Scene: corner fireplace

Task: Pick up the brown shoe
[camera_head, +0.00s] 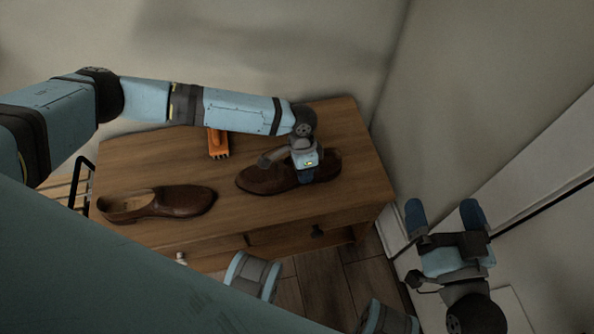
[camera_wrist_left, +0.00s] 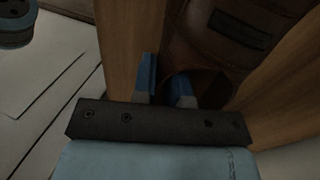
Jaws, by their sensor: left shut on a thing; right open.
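A brown shoe (camera_head: 262,181) lies on the wooden table's right part; its near part also fills the top of the left wrist view (camera_wrist_left: 205,40). My left gripper (camera_head: 305,174) reaches down onto this shoe's right end and is shut on it. In the left wrist view its blue fingers (camera_wrist_left: 166,90) sit at the shoe's edge, one outside and one at the dark opening. The shoe still appears to rest on the tabletop. A second brown shoe (camera_head: 175,201) lies on the table's left part. My right gripper (camera_head: 445,214) is open and empty, right of the table.
The wooden table (camera_head: 360,165) stands against the walls and has drawers in front. An orange brush-like object (camera_head: 217,142) lies at the back, partly under my left arm. A dark metal frame (camera_head: 82,185) stands left of the table. Tabletop between the shoes is clear.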

